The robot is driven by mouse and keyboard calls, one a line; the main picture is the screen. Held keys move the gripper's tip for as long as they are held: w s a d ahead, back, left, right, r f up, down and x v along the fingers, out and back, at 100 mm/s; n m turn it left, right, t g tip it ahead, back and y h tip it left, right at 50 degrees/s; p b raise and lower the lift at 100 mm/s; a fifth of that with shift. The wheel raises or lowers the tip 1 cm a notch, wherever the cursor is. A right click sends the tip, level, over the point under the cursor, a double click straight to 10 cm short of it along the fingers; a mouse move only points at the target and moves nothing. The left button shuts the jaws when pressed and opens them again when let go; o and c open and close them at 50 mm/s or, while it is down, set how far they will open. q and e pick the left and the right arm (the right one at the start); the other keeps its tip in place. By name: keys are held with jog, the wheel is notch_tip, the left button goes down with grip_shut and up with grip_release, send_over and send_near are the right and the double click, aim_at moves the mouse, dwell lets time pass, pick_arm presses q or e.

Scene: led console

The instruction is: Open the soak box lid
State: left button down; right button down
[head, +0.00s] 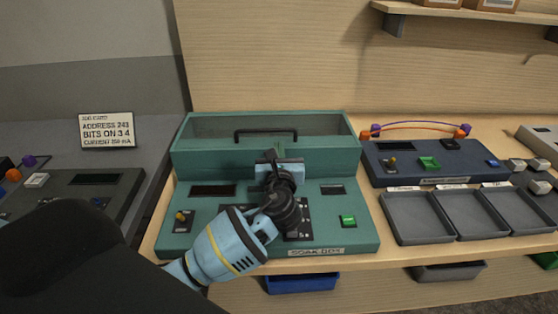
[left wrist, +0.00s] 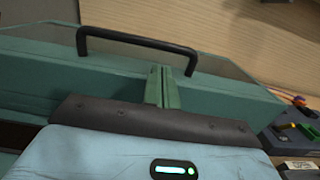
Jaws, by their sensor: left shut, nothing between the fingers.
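The green soak box (head: 310,245) stands on the wooden bench, with its label on the front edge. Its lid (head: 325,126) at the back looks down and closed, with a clear pane in a green frame. The black bar handle (head: 265,132) is on the lid; it also shows in the left wrist view (left wrist: 135,42). My left gripper (head: 270,156) is in front of the lid, just below the handle. Its fingers (left wrist: 162,86) are shut and empty, and point toward the handle without gripping it. I cannot tell whether they touch the lid. My right gripper is not in view.
A blue console (head: 420,180) with an orange cable stands to the right, behind grey trays (head: 415,217). A card (head: 107,130) and a dark console (head: 80,195) are at the left. A shelf (head: 450,15) hangs at upper right. Space above the lid is clear.

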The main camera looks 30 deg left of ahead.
aim_at(266, 130)
pick_arm(q)
jog(key=shift+x, duration=1.55)
